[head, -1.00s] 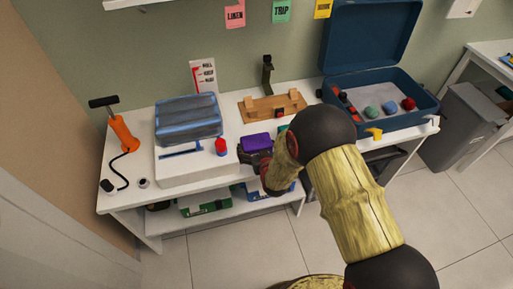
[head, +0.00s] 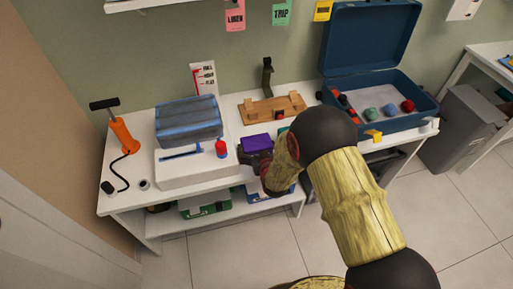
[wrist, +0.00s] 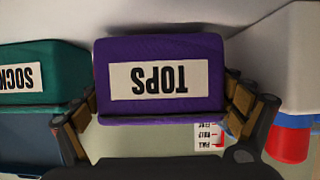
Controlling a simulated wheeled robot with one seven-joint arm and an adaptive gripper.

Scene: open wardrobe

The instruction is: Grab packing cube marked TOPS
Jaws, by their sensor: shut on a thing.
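The purple packing cube (wrist: 160,108) carries a white label reading TOPS, upside down in the wrist view. It sits between the two fingers of my gripper (wrist: 158,112), which are shut on its sides. In the head view the purple cube (head: 256,142) is at the middle of the white table, just beyond my gripper (head: 252,158). My arm hides part of the area to its right. A green cube (wrist: 40,75) with a partly visible label reading SOCK is beside it in the wrist view.
A white box with a blue-grey bundle (head: 188,120) and a red-capped item (head: 220,148) stand left of the cube. A wooden stand (head: 272,108) is behind. An orange pump (head: 123,135) stands far left.

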